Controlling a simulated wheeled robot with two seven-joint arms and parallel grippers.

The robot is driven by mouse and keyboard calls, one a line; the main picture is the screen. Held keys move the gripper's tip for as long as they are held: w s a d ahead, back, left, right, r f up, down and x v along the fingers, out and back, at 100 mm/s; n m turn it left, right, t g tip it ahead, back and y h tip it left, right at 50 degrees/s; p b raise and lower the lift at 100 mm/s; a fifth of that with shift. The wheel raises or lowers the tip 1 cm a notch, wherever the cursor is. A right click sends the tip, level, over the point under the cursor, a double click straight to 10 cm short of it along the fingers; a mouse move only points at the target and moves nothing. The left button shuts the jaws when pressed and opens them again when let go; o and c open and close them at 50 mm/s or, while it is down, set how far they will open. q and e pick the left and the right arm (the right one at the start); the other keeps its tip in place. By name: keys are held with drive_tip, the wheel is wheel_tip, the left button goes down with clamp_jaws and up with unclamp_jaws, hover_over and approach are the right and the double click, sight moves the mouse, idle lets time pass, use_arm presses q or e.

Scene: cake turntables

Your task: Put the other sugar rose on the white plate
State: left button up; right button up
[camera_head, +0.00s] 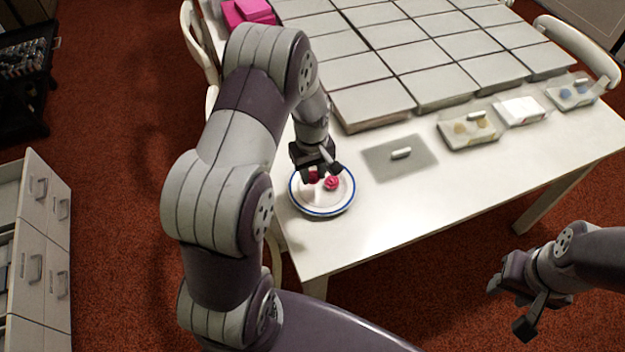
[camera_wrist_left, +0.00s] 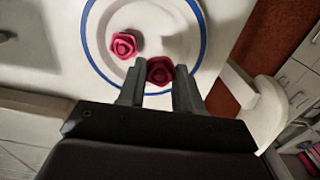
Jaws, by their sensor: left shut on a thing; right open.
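The white plate (camera_head: 322,208) with a blue rim lies at the near left corner of the white table; it also shows in the left wrist view (camera_wrist_left: 103,50). A pink sugar rose (camera_head: 331,183) rests on the plate, and it shows in the left wrist view (camera_wrist_left: 124,45). My left gripper (camera_head: 316,172) is over the plate, shut on a second, darker red-pink sugar rose (camera_wrist_left: 160,70). Whether this held rose touches the plate I cannot tell. My right gripper (camera_head: 508,305) is open and empty, off the table's front edge at the right.
A grey mat (camera_head: 385,162) with a small white piece (camera_head: 401,154) lies right of the plate. Small trays (camera_head: 468,131) stand further right. Large flat grey boxes (camera_head: 372,103) fill the table's back. White chairs (camera_head: 570,45) stand at the table's sides.

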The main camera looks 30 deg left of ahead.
sight(313, 183)
use_arm(q)
drive_tip(key=shift+s+f, duration=0.2)
drive_tip(key=shift+f, duration=0.2)
wheel_tip(313, 183, down, 3)
drive_tip(key=shift+d+r, duration=0.1)
drive_tip(key=shift+w+f, duration=0.15)
drive_tip(key=shift+f, duration=0.15)
drive_tip(key=shift+f, duration=0.1)
drive_tip(key=o, duration=0.7)
